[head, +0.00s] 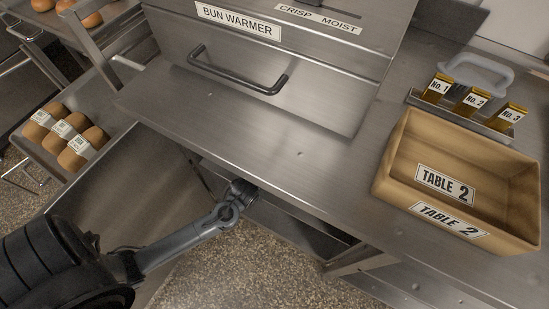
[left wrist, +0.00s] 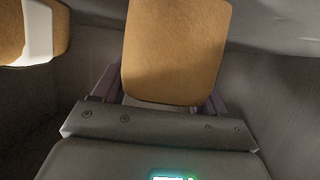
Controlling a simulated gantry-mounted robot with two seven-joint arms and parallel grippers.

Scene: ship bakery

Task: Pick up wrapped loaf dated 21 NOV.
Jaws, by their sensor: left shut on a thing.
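In the left wrist view my left gripper (left wrist: 163,88) is shut on a brown loaf (left wrist: 177,45), one finger on each side. A pale strip shows at the loaf's near edge; no date can be read on it. Another brown loaf (left wrist: 22,30) with a white band lies to the left, apart from the held one. In the head view several loaves with white labels (head: 66,136) sit side by side on a steel shelf at the left; their dates are too small to read. My left gripper is hidden in the head view, and my right gripper is in neither view.
The steel counter (head: 300,154) has clear room in front of the bun warmer (head: 235,60) and its dark handle. A wooden crate marked TABLE 2 (head: 388,168) stands at the right. Behind it are several numbered amber blocks (head: 473,99). Buns (head: 92,18) lie at the upper left.

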